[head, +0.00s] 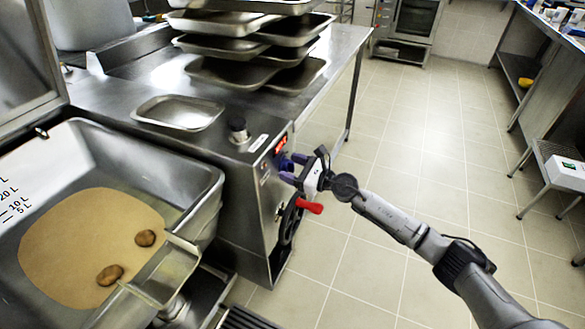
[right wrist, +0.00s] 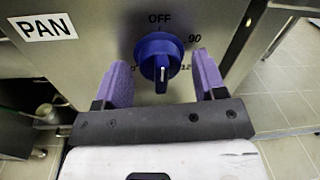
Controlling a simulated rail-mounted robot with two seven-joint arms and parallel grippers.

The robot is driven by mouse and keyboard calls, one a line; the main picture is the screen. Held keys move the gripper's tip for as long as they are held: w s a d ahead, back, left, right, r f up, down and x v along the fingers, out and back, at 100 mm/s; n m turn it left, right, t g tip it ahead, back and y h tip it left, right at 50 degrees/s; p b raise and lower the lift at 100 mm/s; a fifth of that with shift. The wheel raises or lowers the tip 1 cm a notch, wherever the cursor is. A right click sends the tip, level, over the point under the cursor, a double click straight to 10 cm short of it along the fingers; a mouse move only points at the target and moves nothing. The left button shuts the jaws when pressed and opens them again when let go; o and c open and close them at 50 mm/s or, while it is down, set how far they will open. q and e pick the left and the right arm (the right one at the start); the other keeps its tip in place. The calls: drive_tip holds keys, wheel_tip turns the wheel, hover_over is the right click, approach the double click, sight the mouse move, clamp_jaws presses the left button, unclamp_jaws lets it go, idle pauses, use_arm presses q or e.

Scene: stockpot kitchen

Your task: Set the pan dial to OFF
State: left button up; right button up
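The pan dial (right wrist: 158,48) is a round blue knob on the steel panel, below the word OFF, in the right wrist view. Its white line shows on the lower half of its grip bar, which stands nearly upright. A "90" is printed to its upper right. My right gripper (right wrist: 161,62) is open, with one purple finger on each side of the dial and a gap on both sides. In the head view my right gripper (head: 291,169) is at the front panel, and its fingers largely cover the dial. My left gripper is not in view.
A PAN label (right wrist: 43,27) is left of the dial. A red display (head: 281,145) is above my right gripper, and a red-handled wheel (head: 291,220) is just below it. The open pan (head: 105,145) holds two brown pieces. Stacked trays (head: 250,45) stand behind.

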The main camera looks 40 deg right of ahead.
drive_tip(key=shift+o, duration=0.2)
drive_tip(key=shift+s, duration=0.1)
drive_tip(key=p+v, duration=0.1)
drive_tip(key=v, duration=1.2)
drive_tip(key=shift+s, duration=0.3)
drive_tip(key=shift+d, duration=0.15)
